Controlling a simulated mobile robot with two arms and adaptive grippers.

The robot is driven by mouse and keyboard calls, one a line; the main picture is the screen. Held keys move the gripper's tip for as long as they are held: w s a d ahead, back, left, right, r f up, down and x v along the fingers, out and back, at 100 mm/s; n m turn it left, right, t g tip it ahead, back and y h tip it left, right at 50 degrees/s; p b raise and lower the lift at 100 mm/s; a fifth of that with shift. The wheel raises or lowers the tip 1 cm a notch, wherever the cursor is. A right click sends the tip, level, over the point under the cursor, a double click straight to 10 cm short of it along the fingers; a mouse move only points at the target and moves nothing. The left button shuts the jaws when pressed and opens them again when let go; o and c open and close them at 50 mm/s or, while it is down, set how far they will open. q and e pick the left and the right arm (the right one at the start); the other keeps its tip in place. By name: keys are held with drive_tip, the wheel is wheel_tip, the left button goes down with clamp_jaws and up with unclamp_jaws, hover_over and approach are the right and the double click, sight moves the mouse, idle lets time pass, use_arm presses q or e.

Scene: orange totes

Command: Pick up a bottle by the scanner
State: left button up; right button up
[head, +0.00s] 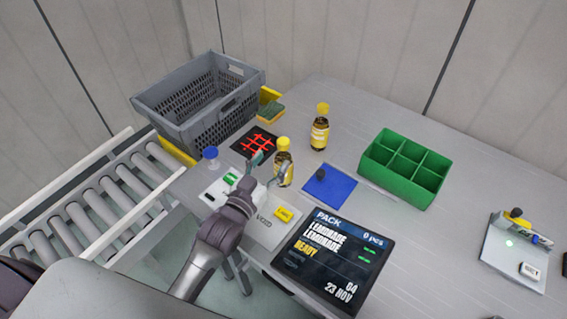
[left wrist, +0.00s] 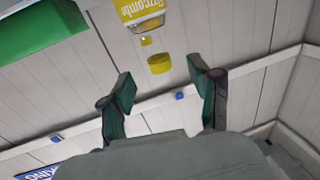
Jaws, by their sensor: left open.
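A brown bottle with a yellow cap and yellow label (head: 283,172) stands upright near the scanner, a black pad with glowing red lines (head: 255,141). A second similar bottle (head: 320,134) stands farther back to the right. My left gripper (head: 270,164) is open and empty, its fingers close to the nearer bottle; one finger overlaps that bottle in the head view. In the left wrist view, a yellow cap (left wrist: 159,63) and yellow label (left wrist: 140,10) appear upside down beyond the gap between the green-padded fingers (left wrist: 164,90). Contact cannot be told. My right gripper is not in view.
A grey basket (head: 190,125) stands at the back left, beside a roller conveyor (head: 95,212). A blue mat (head: 328,190), a green divided box (head: 390,190) and a dark display (head: 335,258) lie to the right. A white plate (head: 510,268) with items is far right. The back right table is clear.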

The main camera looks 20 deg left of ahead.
sight(280, 149)
use_arm(q)
drive_tip(key=shift+w+d, duration=0.15)
drive_tip(key=shift+w, duration=0.7)
drive_tip(key=shift+w+r, duration=0.15)
drive_tip(key=shift+w, duration=0.1)
drive_tip(key=w+p, duration=0.1)
drive_tip(key=w, duration=0.1)
drive_tip(key=w+d+p, duration=0.1)
drive_tip(key=w, duration=0.1)
drive_tip(key=shift+w+r, duration=0.1)
drive_tip(key=shift+w, duration=0.25)
drive_tip(key=shift+s, duration=0.1)
drive_tip(key=shift+c, duration=0.6)
clamp_jaws()
